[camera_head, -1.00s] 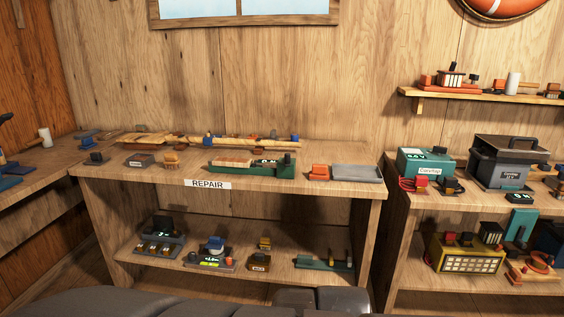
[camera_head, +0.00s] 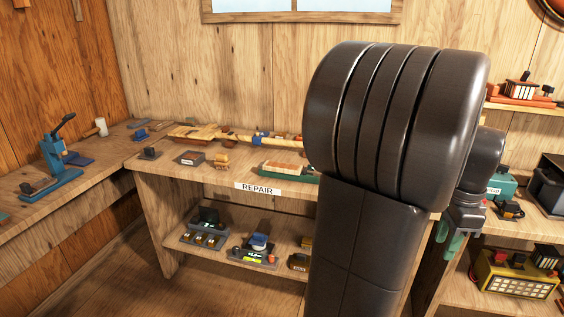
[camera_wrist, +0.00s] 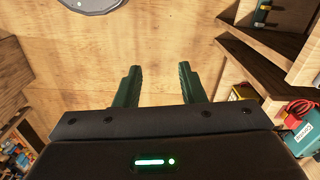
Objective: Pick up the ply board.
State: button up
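A flat pale wooden board (camera_head: 195,132) lies at the back left of the repair bench in the head view, and another light wooden piece (camera_head: 284,168) sits on a green device at the bench front. I cannot tell for sure which is the ply board. My gripper (camera_wrist: 158,82) is open and empty in the wrist view, its two green fingers apart with bare wood wall beyond them. In the head view my gripper shows in part at the right, behind my dark arm and apart from both wooden pieces. My arm hides the right part of the bench.
The repair bench (camera_head: 215,182) carries small blocks along its front, with devices on its lower shelf. A blue press (camera_head: 62,165) stands on the left bench. A yellow box (camera_head: 515,277) sits on the right unit. Open floor (camera_head: 110,280) lies at the front left.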

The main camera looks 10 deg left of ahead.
aim_at(274, 166)
jog(key=i+j, duration=0.25)
jog(key=i+j+z, duration=0.1)
jog(key=i+j, duration=0.2)
jog(key=j, duration=0.2)
jog(key=i+j, duration=0.25)
jog(key=j, duration=0.15)
jog(key=i+j+z, duration=0.1)
jog(key=i+j, duration=0.4)
jog(key=j, duration=0.25)
jog(key=i+j+z, duration=0.1)
jog(key=i+j, duration=0.15)
jog(key=j, duration=0.2)
jog(key=i+j, duration=0.2)
jog(key=j, duration=0.2)
